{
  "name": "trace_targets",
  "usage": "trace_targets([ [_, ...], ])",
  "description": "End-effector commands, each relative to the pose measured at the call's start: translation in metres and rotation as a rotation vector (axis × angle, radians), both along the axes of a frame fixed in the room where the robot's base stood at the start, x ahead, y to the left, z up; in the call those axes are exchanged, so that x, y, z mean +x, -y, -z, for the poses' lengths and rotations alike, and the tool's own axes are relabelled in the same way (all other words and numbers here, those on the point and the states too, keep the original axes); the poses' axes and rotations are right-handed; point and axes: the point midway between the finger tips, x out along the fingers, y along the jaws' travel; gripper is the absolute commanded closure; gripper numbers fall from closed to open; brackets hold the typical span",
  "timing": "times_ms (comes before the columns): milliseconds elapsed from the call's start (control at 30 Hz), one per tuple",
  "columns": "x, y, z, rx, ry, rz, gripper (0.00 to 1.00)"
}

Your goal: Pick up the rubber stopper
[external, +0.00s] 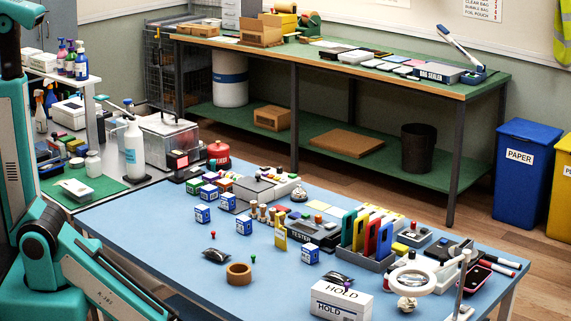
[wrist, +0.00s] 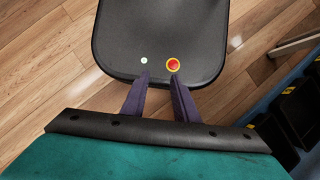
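I cannot pick out the rubber stopper with certainty in either view. In the external view, several small brown upright pieces (external: 262,212) stand near the middle of the blue table (external: 150,235); they are too small to tell whether one is a stopper. My gripper (wrist: 159,76) shows in the wrist view with its two dark purple fingers apart and nothing between them. It points down over a dark rounded panel with a red button, above the wooden floor, away from the tabletop. In the external view my arm is at the left edge and its gripper is out of frame.
The table holds a brown tape roll (external: 239,273), a white HOLD box (external: 341,300), a magnifier lamp (external: 411,279), a coloured file rack (external: 369,236) and small blue-white boxes (external: 202,214). Its front left area is clear. A green bench (external: 330,143) stands behind.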

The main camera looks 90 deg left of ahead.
Motion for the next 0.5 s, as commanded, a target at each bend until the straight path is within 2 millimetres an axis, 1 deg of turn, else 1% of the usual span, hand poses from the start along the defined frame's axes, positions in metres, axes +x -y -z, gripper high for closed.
trace_targets([
  [33,0.0002,0.0000,-0.0001,0.000,0.000,0.000,0.71],
  [67,0.0002,0.0001,-0.0001,0.000,0.000,0.000,0.66],
  [367,0.0009,0.0003,-0.0002,0.000,0.001,0.000,0.66],
  [500,0.0097,0.0024,-0.0001,-0.003,0.015,-0.005,0.66],
])
